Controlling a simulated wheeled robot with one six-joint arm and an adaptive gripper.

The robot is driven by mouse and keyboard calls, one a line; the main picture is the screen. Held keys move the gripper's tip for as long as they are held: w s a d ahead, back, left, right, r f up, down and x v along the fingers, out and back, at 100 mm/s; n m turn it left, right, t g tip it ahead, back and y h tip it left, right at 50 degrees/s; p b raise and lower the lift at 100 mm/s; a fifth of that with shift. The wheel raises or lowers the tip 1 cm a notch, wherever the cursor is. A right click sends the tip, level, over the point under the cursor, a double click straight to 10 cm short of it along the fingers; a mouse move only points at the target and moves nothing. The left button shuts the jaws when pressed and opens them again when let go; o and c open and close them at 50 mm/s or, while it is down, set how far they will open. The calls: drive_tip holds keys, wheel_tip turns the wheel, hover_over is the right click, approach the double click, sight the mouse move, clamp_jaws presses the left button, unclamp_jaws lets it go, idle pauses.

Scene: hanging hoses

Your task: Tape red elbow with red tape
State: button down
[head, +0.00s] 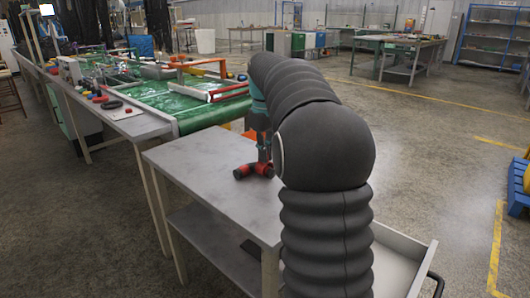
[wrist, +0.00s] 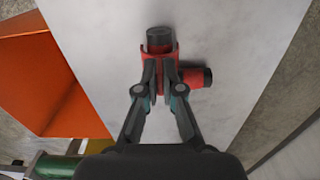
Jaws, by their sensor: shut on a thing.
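A red elbow (head: 250,169) with dark ends is on the grey table, near its right part in the head view. It also shows in the wrist view (wrist: 192,77), one dark end at the top and the other to the right. My gripper (wrist: 160,70) points down at the elbow, its fingers shut on the red body between the dark ends. In the head view my gripper (head: 264,150) is partly hidden behind my arm. I cannot pick out the red tape with certainty; small red items (head: 127,111) on the left bench are too small to tell.
The grey table (head: 190,160) is otherwise clear. An orange bin (wrist: 38,85) stands at its left edge in the wrist view. A long bench (head: 140,125) and a green-covered table (head: 200,110) with red-handled frames stand beyond. A white drawer (head: 405,262) is at right.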

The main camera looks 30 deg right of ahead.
drive_tip(key=shift+f+b, duration=0.35)
drive_tip(key=shift+f, duration=0.3)
idle(0.4)
drive_tip(key=c, duration=1.2)
unclamp_jaws()
drive_tip(key=shift+c, duration=0.2)
